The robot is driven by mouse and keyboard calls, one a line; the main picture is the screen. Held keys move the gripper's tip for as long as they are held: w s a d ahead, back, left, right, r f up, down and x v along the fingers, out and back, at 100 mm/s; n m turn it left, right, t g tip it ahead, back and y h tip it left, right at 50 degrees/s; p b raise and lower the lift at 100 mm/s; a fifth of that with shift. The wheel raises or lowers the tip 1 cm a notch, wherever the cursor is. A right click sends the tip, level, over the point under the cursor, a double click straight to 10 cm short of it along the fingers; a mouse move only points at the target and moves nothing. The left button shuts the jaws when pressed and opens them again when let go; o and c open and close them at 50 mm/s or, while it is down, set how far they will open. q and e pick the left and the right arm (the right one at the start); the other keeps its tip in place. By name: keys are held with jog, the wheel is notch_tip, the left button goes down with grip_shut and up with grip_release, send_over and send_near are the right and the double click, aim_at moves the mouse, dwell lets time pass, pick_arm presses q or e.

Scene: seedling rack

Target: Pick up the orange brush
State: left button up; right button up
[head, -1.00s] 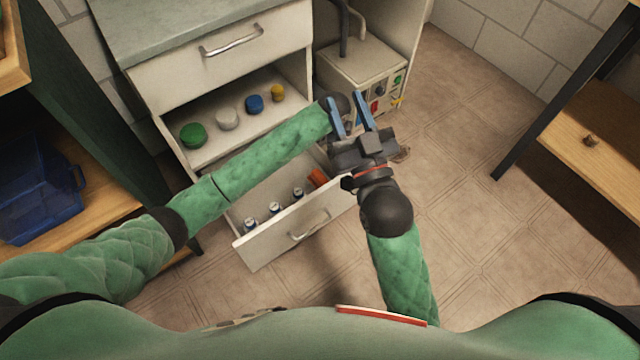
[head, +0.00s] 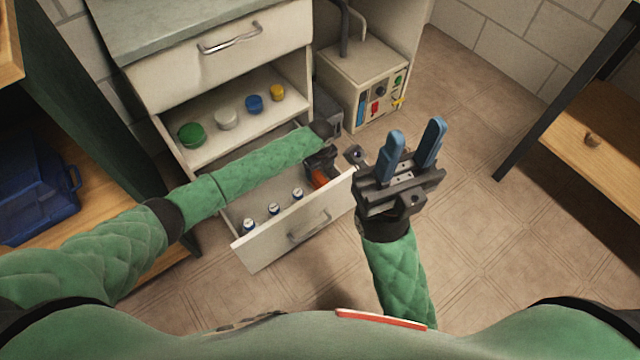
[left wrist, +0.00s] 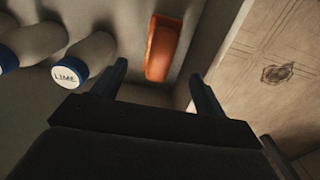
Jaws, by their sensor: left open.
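The orange brush (head: 319,179) lies in the open lower drawer (head: 262,249), at its right end, partly hidden by my left gripper in the head view. In the left wrist view the orange brush (left wrist: 164,46) shows between and just beyond the fingertips. My left gripper (left wrist: 158,70) is open, with one finger on each side of the brush's near end, and holds nothing. In the head view my left gripper (head: 322,165) is over the drawer's right end. My right gripper (head: 412,138) is open and empty in front of the cabinet, right of the drawer.
Several white bottles with blue caps (head: 274,209) stand in the drawer; one cap (left wrist: 66,75) reads LIME. The shelf above holds green (head: 192,135), white, blue and yellow containers. A control box (head: 365,85) stands behind. The floor at right is clear.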

aim_at(320, 177)
pick_arm(q)
jog(key=shift+f+b, duration=1.3)
jog(key=shift+f, duration=2.55)
jog(key=shift+c, duration=0.2)
jog(key=c, duration=1.1)
